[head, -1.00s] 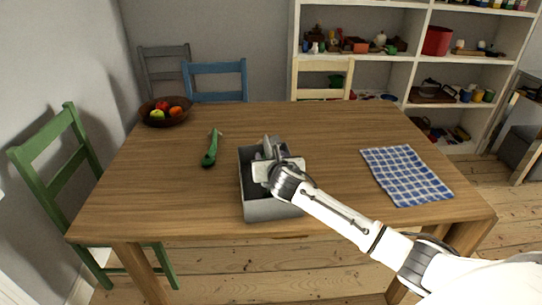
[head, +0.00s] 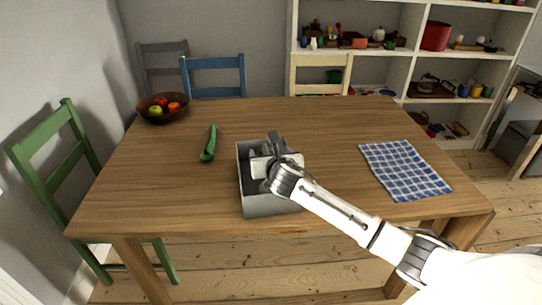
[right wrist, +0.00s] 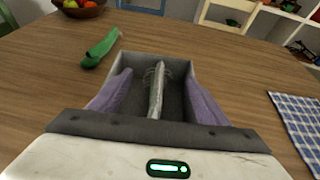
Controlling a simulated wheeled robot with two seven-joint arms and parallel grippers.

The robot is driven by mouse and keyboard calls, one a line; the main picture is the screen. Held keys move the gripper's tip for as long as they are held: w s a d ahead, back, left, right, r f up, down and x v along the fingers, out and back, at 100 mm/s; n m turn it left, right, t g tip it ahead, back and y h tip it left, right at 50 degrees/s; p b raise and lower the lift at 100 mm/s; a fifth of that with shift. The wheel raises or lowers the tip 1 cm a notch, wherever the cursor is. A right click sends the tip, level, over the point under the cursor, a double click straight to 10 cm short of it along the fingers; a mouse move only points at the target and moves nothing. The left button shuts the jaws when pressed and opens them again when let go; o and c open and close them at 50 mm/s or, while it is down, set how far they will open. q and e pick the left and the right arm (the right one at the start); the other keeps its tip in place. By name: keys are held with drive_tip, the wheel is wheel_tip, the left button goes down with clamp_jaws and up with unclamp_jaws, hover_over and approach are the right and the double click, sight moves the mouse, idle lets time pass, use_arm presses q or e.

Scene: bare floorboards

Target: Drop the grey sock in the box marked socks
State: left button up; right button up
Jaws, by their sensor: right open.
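A grey open-topped box (head: 270,206) stands near the front middle of the table; I see no marking on it. My right gripper (head: 268,146) is at the box, with its fingers over or inside the opening. In the right wrist view the purple-padded fingers (right wrist: 158,88) are spread apart. Between them a slim silvery-grey thing with wire-like loops, like a whisk (right wrist: 157,98), shows in the box; neither finger clearly touches it. I see no sock in either view. My left gripper is not in view.
A fruit bowl (head: 163,112) stands at the back left, and a blue checked cloth (head: 404,170) lies to the right. The table (head: 320,120) is clear behind the box. Chairs stand around it.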

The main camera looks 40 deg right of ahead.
drive_tip(key=p+v, duration=0.1)
drive_tip(key=v, duration=0.9)
idle(0.3)
